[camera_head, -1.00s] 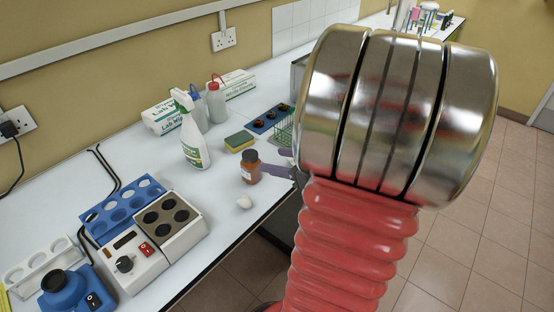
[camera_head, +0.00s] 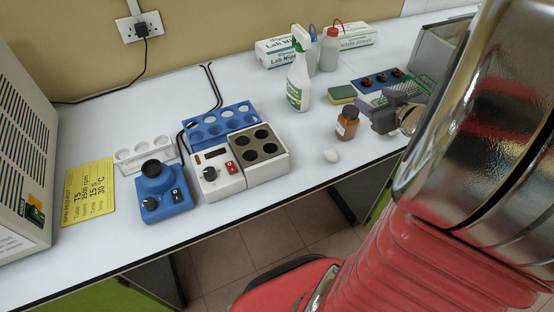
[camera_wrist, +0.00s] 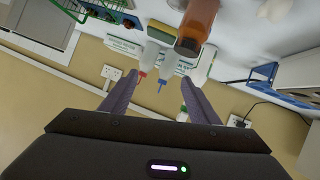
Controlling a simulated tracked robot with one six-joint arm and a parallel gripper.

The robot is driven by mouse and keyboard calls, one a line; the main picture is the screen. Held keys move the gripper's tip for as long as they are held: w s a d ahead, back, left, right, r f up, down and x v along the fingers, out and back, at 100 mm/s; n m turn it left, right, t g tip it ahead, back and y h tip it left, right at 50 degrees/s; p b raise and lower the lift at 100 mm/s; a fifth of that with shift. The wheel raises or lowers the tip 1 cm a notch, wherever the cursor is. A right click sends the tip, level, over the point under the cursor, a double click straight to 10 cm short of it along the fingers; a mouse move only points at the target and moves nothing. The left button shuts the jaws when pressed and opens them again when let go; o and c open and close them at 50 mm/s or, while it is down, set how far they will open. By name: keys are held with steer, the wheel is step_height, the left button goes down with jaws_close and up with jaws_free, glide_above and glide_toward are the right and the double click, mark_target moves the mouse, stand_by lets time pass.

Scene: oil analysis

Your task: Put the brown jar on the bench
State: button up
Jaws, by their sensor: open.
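The brown jar (camera_head: 347,126) with a dark cap stands upright on the white bench (camera_head: 262,205), near its front edge. It also shows in the wrist view (camera_wrist: 200,22), upside down, beyond my fingertips and toward the right finger. My gripper (camera_head: 376,107) is just right of the jar in the head view, partly hidden by my arm. In the wrist view my gripper (camera_wrist: 164,78) has its two purple fingers wide apart with nothing between them. The jar looks clear of the fingers.
A white rounded object (camera_head: 331,155) lies left of the jar. A sponge (camera_head: 342,94), spray bottle (camera_head: 299,75) and green wire rack (camera_head: 418,86) stand behind. A heater block (camera_head: 262,150) and blue mixer (camera_head: 162,190) are left. The front bench strip is mostly clear.

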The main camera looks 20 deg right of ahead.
steer(key=w+a+r+m+g+h, duration=0.2)
steer(key=a+r+g+h, duration=0.1)
steer(key=a+r, duration=0.4)
steer(key=s+a+f+g+y, duration=0.1)
steer(key=s+a, duration=0.3)
steer(key=a, duration=0.4)
steer(key=s+a+f+n+g+y, duration=0.1)
steer(key=s+a+y, duration=0.2)
steer(key=a, duration=0.6)
steer(key=s+a+f+g+y, duration=0.2)
steer(key=s+a, duration=0.3)
steer(key=a, duration=0.4)
steer(key=shift+s+n, duration=0.35)
steer(key=shift+n, duration=0.05)
